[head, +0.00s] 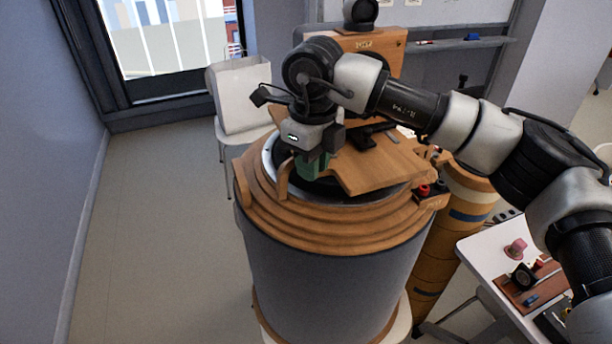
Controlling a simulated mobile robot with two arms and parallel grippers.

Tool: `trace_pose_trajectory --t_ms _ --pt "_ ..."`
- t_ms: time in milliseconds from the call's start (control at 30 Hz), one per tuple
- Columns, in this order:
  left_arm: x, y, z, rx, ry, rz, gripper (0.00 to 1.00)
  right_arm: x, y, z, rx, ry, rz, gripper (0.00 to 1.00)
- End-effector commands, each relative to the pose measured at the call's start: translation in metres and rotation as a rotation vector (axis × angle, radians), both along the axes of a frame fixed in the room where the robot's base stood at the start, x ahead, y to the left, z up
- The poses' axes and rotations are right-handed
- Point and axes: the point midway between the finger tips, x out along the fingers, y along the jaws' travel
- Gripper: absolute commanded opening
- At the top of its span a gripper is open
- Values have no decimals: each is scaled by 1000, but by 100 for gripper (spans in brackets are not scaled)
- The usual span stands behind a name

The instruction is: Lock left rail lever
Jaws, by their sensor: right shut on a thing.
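My right gripper (310,152) reaches down over the left part of the round wooden top of a large drum-shaped speaker (320,265). It is shut on a green part (307,169), which shows just below it at the inner edge of the wooden rings. The gripper body and wrist hide the upper portion of the green part. I cannot tell whether this green part is the left rail lever, or how the lever stands. A flat wooden board (376,168) lies across the top, right of the gripper. My left gripper is out of view.
Red and black terminals (425,191) sit at the drum's right rim. A white table (490,262) with small parts stands at lower right. A white chair with a pale bag (240,95) stands behind left. The floor at left is clear.

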Motion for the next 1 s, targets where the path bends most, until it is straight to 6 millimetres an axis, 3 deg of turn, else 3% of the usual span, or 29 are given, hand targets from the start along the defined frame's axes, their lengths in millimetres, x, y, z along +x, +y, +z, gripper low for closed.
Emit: trace_pose_trajectory --t_ms 100,500,1000 --pt "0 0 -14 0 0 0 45 1 -5 -2 2 -4 99 0" --pt "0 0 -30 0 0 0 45 2 -14 1 2 -4 336 0" --pt "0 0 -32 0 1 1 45 3 -17 3 1 -5 397 0"
